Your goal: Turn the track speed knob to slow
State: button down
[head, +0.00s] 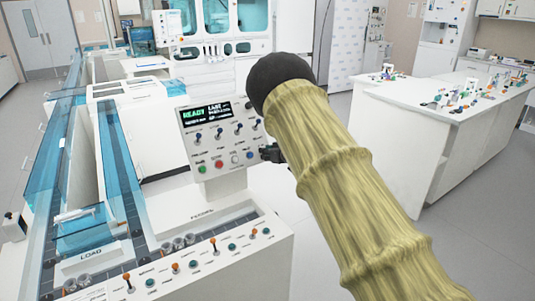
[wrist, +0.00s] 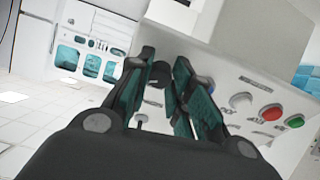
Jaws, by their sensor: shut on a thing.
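The control panel (head: 215,137) is an upright white box with a lit display, rows of toggle switches and a bottom row of round controls. My gripper (head: 268,153) is at its lower right edge in the head view, mostly hidden by my arm. In the wrist view my gripper (wrist: 162,84) has its two teal-padded fingers close together at the panel face. A dark round knob (wrist: 160,73) shows between the fingertips, and they are shut on it. Its label and pointer are hidden, so its setting cannot be read.
Beside the held knob are a white round control (wrist: 241,101), a red button (wrist: 270,113) and a green button (wrist: 295,122). Below the panel is a white console (head: 200,262) with orange-tipped levers. A white bench (head: 455,100) with small items stands at right.

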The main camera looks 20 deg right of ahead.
jog(key=shift+n, duration=0.4)
jog(key=n+b, duration=0.1)
jog(key=n, duration=0.5)
jog(key=n+g+y+b, duration=0.1)
jog(key=n+b, duration=0.1)
jog(key=n, duration=0.3)
jog(key=shift+d+n+b, duration=0.1)
jog(key=shift+n+b, duration=0.2)
jog(key=shift+n, duration=0.1)
jog(key=shift+r, duration=0.1)
jog(key=c, duration=1.3)
grip_release()
jog(key=shift+o, duration=0.2)
jog(key=v, duration=1.2)
jog(key=shift+w+d+r, duration=0.1)
jog(key=shift+w, duration=0.05)
